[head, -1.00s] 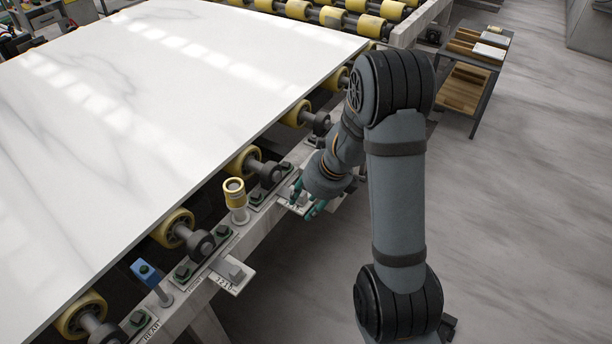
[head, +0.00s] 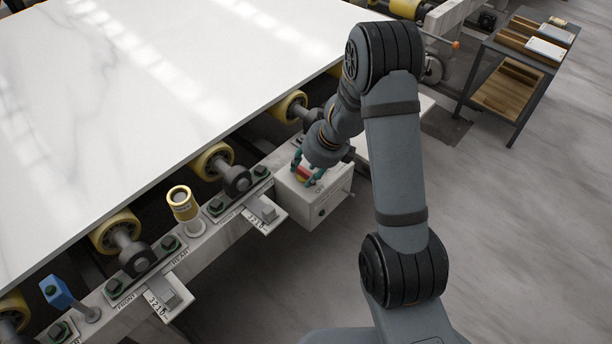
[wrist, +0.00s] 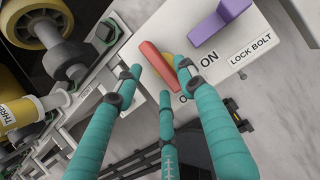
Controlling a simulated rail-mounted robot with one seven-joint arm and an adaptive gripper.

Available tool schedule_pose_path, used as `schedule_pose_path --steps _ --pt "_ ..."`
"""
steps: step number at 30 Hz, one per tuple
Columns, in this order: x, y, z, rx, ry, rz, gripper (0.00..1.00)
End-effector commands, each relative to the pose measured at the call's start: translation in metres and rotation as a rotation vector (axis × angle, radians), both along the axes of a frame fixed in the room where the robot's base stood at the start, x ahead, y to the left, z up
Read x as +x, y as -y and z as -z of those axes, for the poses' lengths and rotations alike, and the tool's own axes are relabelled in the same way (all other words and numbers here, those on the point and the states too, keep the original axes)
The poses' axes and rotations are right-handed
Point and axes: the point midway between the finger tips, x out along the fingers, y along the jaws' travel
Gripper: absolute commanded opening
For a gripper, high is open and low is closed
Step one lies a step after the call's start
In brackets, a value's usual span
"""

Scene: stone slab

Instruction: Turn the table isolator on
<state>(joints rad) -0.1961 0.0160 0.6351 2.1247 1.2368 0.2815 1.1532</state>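The isolator is a white box (head: 318,203) on the side of the roller-table frame. Its red handle (wrist: 153,60) sits on a yellow disc (wrist: 170,60) and lies slanted in the wrist view, its lower end near a label beginning with "O". An "ON" label (wrist: 209,57) is to the right of the disc; the other label is partly hidden by a finger. My gripper (wrist: 160,80) has teal fingers spread apart, with the red handle between and just beyond the tips. I cannot tell if they touch it. In the head view my gripper (head: 306,172) is over the box top.
A purple lever (wrist: 217,22) marked "LOCK BOLT" is close by on the same box. Rollers (head: 215,162), a yellow-topped post (head: 182,203) and scale plates (head: 263,213) line the frame. A white slab (head: 130,90) covers the table. Open floor is to the right.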

Motion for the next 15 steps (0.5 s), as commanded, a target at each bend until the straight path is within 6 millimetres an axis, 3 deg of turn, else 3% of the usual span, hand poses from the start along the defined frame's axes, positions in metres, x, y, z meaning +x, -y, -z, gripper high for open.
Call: schedule_pose_path --steps 12,15 --pt "0.0031 -0.0023 0.0084 0.0 0.001 0.001 0.4" --pt "0.003 -0.0022 0.0083 0.0 0.001 0.001 0.34"
